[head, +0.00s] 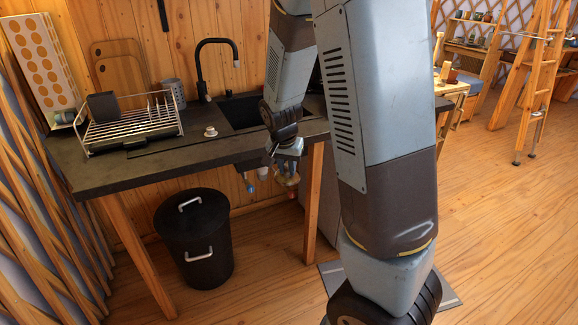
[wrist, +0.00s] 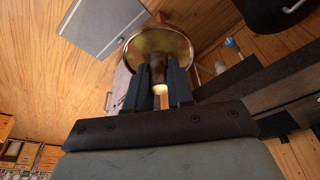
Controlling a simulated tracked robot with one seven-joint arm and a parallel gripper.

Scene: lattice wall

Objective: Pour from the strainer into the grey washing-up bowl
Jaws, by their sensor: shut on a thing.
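My gripper (wrist: 162,90) is shut on the strainer (wrist: 158,45), a round, brass-coloured shallow bowl seen just beyond the fingertips in the wrist view. A pale, bright bit shows between the fingers. I cannot tell whether the strainer holds anything. In the head view my gripper (head: 288,168) hangs low in front of the counter's front edge, below the sink. The strainer is small and partly hidden there. I cannot make out the grey washing-up bowl in either view.
The dark counter (head: 120,170) bears a dish rack (head: 128,125), a small white item (head: 210,132) and a sink (head: 242,112) with a black tap (head: 203,75). A black lidded bin (head: 195,240) stands below.

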